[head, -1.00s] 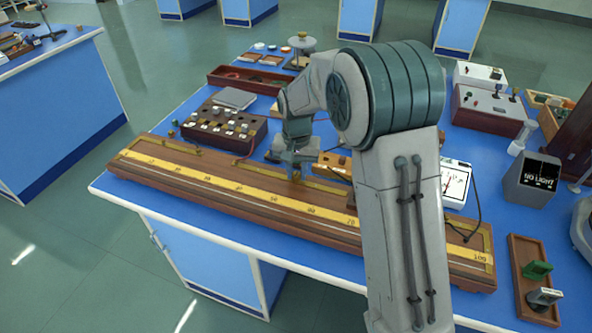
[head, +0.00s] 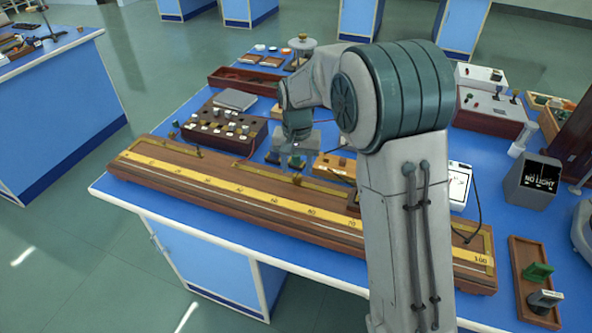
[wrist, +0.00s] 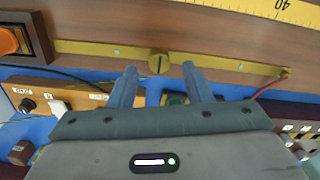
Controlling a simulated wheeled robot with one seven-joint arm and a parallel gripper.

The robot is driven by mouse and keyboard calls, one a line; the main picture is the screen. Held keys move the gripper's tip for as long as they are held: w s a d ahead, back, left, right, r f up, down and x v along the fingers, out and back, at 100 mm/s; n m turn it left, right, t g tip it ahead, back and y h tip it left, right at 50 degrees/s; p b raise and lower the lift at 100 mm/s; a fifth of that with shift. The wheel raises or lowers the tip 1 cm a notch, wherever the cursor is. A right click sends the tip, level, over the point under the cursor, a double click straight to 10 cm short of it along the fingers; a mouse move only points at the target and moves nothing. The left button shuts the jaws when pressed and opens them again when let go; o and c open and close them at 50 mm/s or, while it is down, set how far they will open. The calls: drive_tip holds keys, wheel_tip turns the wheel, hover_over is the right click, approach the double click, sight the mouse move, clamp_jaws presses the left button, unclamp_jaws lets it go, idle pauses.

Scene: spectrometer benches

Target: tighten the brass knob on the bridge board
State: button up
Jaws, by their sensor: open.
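The bridge board is a long wooden board (head: 130,170) with a yellow scale along the front of the blue bench. The brass knob (head: 297,180) stands on a brass strip on the board. In the wrist view the knob (wrist: 158,64) is round, with a dark slot line running up and down across its face. My gripper (wrist: 159,67) is open and empty. In the wrist view its two fingers point at the strip, one either side of the knob, with gaps to it. In the head view my gripper is behind the knob and apart from it.
A dark box with several knobs (head: 222,128) stands behind the board to the left. A small wooden box (head: 334,165) and a white-faced meter (head: 459,187) are behind it. An orange part (wrist: 12,40) shows at the wrist view's left edge. Wires run nearby.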

sight(297, 175)
wheel_tip(297, 175, up, 12)
drive_tip(key=shift+f, duration=0.25)
